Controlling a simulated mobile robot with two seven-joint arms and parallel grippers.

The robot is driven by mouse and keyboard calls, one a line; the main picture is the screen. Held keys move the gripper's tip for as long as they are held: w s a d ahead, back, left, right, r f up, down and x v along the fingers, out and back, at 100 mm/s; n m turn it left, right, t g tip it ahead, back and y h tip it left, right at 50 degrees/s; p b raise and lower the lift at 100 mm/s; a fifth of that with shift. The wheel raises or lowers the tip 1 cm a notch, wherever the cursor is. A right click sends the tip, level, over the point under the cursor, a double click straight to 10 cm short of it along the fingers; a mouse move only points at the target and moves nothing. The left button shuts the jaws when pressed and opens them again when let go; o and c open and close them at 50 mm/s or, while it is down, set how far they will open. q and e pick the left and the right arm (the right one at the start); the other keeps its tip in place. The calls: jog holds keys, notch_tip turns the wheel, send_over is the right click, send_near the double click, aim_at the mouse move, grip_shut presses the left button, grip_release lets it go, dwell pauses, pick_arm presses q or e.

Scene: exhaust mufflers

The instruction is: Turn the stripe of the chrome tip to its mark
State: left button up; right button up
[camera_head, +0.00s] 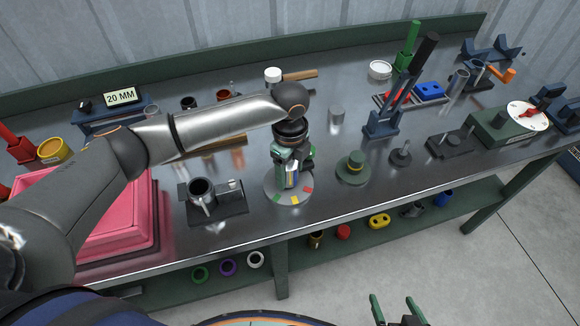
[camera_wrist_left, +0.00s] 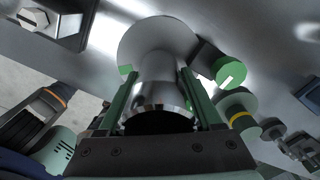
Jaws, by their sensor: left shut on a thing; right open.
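My left gripper (camera_head: 291,170) reaches down from above and is shut on the chrome tip, which stands on a round grey disc (camera_head: 272,187). In the left wrist view, the chrome tip (camera_wrist_left: 160,84) is between the two green fingers. Green, yellow (camera_head: 294,200) and red (camera_head: 308,189) marks sit along the disc's near rim. A narrow blue and yellow area shows between the fingers in the head view; I cannot tell whether it is the stripe. My right gripper (camera_head: 394,312) is open and empty at the bottom edge, away from the bench.
A green stepped disc (camera_head: 353,169) stands right of the grey disc. A dark fixture with a metal cup (camera_head: 203,192) is to its left, beyond which lies a pink tray (camera_head: 112,220). A lever press (camera_head: 383,120) stands behind right. Rings and parts lie on the lower shelf.

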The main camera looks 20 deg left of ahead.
pick_arm(q)
jog(key=shift+n, duration=0.7)
jog(key=n, duration=0.4)
jog(key=shift+w, duration=0.1)
jog(key=o, duration=1.6)
jog(key=shift+c, duration=0.2)
notch_tip(320, 180, up, 12)
jog(key=shift+r+b, duration=0.25)
jog(key=shift+b, duration=0.25)
